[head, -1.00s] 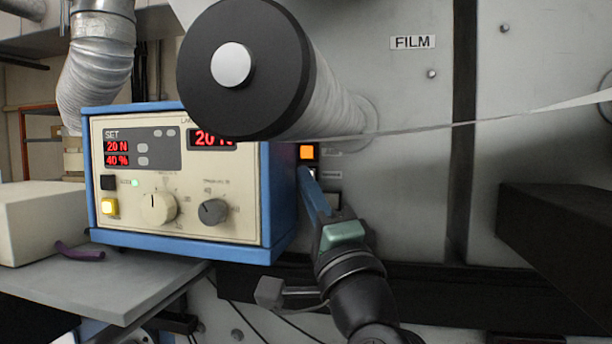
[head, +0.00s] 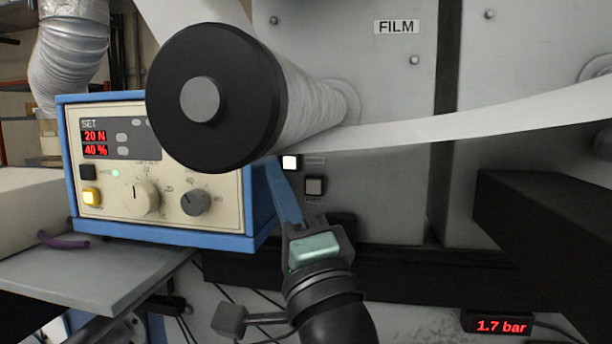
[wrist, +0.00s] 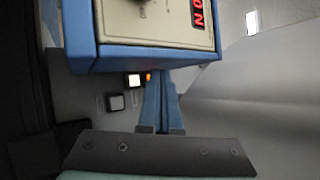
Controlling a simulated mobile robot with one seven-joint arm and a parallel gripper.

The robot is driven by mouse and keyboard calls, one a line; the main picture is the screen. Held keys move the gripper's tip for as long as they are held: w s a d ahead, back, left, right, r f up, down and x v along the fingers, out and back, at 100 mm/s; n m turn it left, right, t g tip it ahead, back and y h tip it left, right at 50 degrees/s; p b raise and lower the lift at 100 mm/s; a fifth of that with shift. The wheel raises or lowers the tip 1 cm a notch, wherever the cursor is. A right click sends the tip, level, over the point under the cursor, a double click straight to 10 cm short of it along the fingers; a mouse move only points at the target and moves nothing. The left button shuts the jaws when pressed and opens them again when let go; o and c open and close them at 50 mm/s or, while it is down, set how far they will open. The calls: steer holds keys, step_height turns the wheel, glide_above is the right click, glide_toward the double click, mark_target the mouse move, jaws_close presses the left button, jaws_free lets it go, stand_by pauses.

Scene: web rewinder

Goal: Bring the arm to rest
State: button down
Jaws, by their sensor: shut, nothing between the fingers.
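My gripper (head: 275,168) is in front of the machine panel in the head view, below the film roll and beside the right side of the blue control box. Its blue fingers are together and empty. In the wrist view the shut fingers (wrist: 156,82) point towards the panel, just under the box's edge; I cannot tell whether the tips touch anything. My dark arm comes up from the bottom of the head view. A lit white button (head: 290,162) and a second pale button (head: 314,186) are on the panel close to the fingers.
The control box (head: 150,236) stands on a grey shelf (head: 110,275) at left. The black-ended film roll (head: 240,130) juts out above my gripper, with a white web (head: 480,118) running right. A dark beam (head: 540,240) juts out at right. A pressure display (head: 498,325) reads 1.7 bar.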

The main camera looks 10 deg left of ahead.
steer(key=s+d+f+n+g+h, duration=0.1)
steer(key=d+f+n+h, duration=0.4)
steer(key=f+h, duration=0.25)
steer(key=d+f+n+g+h, duration=0.2)
steer(key=d+f+n+h, duration=0.2)
steer(key=d+f+h, duration=0.3)
steer(key=s+r+t, duration=0.5)
steer(key=s+r, duration=0.2)
steer(key=r, duration=0.4)
steer(key=s+r+t+b, duration=0.1)
steer(key=s+r+t, duration=0.4)
steer(key=r, duration=0.7)
steer(key=shift+s+a+y, duration=0.25)
steer(key=shift+s+y, duration=0.2)
steer(key=shift+s, duration=0.45)
steer(key=shift+f, duration=0.1)
